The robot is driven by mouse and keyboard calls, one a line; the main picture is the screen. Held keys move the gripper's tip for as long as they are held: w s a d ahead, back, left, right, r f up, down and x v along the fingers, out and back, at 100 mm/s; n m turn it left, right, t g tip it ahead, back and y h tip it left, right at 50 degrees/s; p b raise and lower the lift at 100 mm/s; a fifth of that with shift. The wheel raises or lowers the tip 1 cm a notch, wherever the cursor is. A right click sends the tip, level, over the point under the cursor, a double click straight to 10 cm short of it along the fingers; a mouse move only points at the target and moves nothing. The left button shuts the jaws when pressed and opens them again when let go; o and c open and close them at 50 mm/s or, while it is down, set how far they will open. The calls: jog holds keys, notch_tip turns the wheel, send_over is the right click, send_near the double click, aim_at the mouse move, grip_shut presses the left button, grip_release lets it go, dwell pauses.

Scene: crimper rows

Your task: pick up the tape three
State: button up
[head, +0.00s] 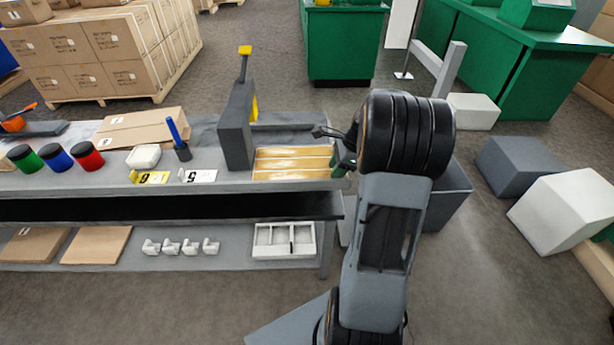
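No label in the head view tells which thing is tape three. Several small white pieces, possibly tape dispensers, stand in a row on the lower shelf of the grey bench; the third from the left (189,248) is one of them. Three short cylinders, green (28,161), blue (59,158) and red (90,156), with black tops stand at the left of the bench top. My gripper (328,134) is at the bench's right end, left of my black wrist, above tan glossy strips (292,163). It is partly hidden, so its opening and contents are unclear.
The grey bench (222,186) holds an upright grey device (237,125), a blue-handled holder (181,147), number cards (198,176) and flat cardboard (140,128). A white divided tray (284,241) is on the lower shelf. Grey and white boxes (566,211) stand on the floor at right.

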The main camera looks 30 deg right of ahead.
jog(key=shift+c, duration=0.4)
grip_shut()
jog(key=shift+r, duration=0.1)
